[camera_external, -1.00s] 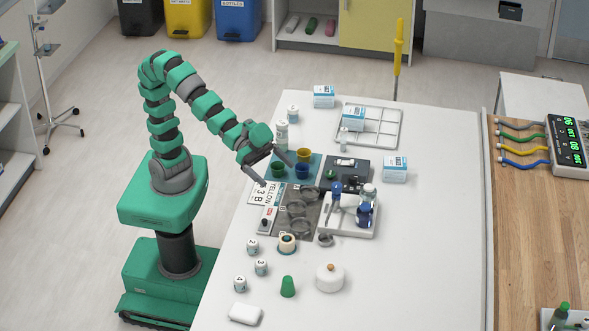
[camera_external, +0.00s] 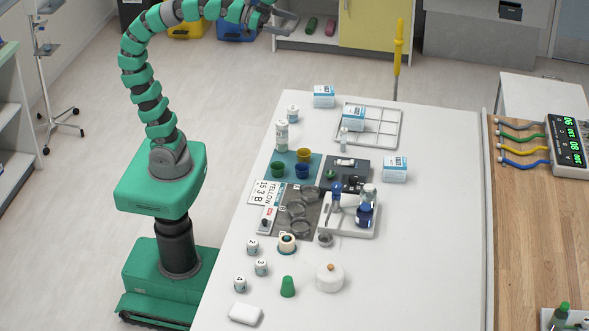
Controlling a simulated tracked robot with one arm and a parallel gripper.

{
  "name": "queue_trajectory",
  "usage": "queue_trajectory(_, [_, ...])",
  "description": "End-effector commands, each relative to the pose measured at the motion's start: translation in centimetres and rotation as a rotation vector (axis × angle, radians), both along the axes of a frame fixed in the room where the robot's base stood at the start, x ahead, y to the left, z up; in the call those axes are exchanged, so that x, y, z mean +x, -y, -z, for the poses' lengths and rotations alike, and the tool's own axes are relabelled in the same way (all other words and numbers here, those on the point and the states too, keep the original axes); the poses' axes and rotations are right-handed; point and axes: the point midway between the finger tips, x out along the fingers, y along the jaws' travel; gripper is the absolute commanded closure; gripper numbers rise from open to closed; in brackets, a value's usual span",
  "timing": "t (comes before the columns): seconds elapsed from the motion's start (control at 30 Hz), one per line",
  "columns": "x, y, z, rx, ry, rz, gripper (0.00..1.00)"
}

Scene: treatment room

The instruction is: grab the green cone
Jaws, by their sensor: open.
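The green cone (camera_external: 288,287) stands upright near the front of the white table (camera_external: 431,238). Its top looks flat and narrower than its base. My gripper (camera_external: 287,24) is raised high at the top of the view, far from the cone, with nothing seen in it. It is open, though its upper part is cut off by the picture's edge. Nothing touches or covers the cone.
The table's right side is clear.

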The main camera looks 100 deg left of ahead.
Motion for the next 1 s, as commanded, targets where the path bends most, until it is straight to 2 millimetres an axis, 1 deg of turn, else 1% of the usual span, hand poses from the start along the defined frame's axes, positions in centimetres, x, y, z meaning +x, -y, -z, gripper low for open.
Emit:
queue_trajectory(0.03, [0.0, 0.0, 0.1, 0.0, -0.001, 0.0, 0.14])
queue_trajectory(0.07, [0.0, 0.0, 0.1, 0.0, -0.001, 0.001, 0.22])
queue_trajectory(0.1, [0.0, 0.0, 0.1, 0.0, -0.001, 0.001, 0.33])
queue_trajectory(0.13, [0.0, 0.0, 0.1, 0.0, -0.001, 0.001, 0.38])
queue_trajectory(0.17, [0.0, 0.0, 0.1, 0.0, -0.001, 0.001, 0.45])
queue_trajectory(0.43, [0.1, 0.1, 0.1, 0.001, 0.0, 0.001, 0.45])
queue_trajectory(0.5, [0.6, 0.0, 0.1, 0.006, 0.005, -0.005, 0.45])
queue_trajectory(0.57, [1.7, -0.1, 0.1, 0.019, 0.017, -0.016, 0.45])
queue_trajectory(0.67, [4.7, -0.2, 0.4, 0.062, 0.048, -0.04, 0.45])
queue_trajectory(0.77, [8.7, 0.4, 0.6, 0.123, 0.104, -0.049, 0.45])
queue_trajectory(0.8, [10.3, 0.9, 0.9, 0.147, 0.125, -0.046, 0.45])
queue_trajectory(0.87, [12.6, 2.0, 1.3, 0.187, 0.161, -0.029, 0.45])
queue_trajectory(0.9, [14.2, 2.9, 1.7, 0.211, 0.184, -0.011, 0.45])
queue_trajectory(0.97, [16.3, 4.6, 2.4, 0.246, 0.216, 0.024, 0.45])
queue_trajectory(1.0, [17.8, 5.8, 3.2, 0.267, 0.232, 0.053, 0.45])
